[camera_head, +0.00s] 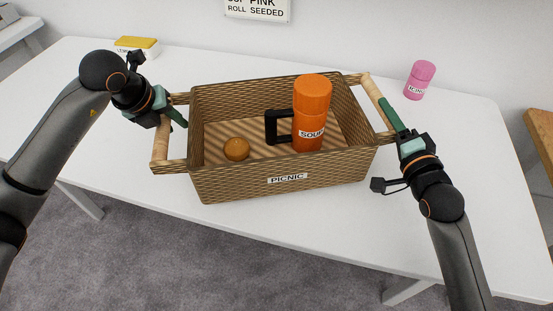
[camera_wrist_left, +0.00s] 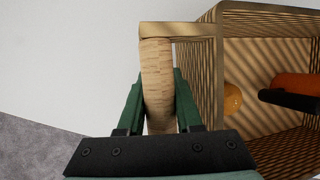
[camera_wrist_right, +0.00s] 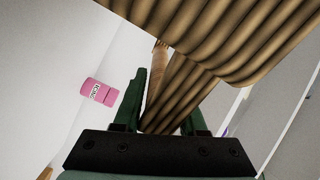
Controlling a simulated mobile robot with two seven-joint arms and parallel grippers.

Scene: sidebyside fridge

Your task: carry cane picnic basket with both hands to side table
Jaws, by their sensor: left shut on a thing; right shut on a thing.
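The cane picnic basket (camera_head: 230,184), labelled PICNIC, is over the white table in the head view, close to its front edge. I cannot tell whether its base touches the table. It holds an orange SOUP flask (camera_head: 311,105) with a black handle, standing, and a small round brown item (camera_head: 237,149). My left gripper (camera_head: 171,116) is shut around the left wooden handle (camera_wrist_left: 157,85). My right gripper (camera_head: 398,126) is shut on the right wooden handle (camera_head: 373,92), partly hidden by the basket wall in the right wrist view. I cannot tell which surface is the side table.
The white table (camera_head: 460,190) has clear room right of the basket. A pink ICING jar (camera_head: 419,80) stands at the back right, and a yellow-topped LEMON box (camera_head: 137,46) at the back left. A wooden surface (camera_head: 543,135) shows at the right edge, a white one (camera_head: 18,30) at upper left.

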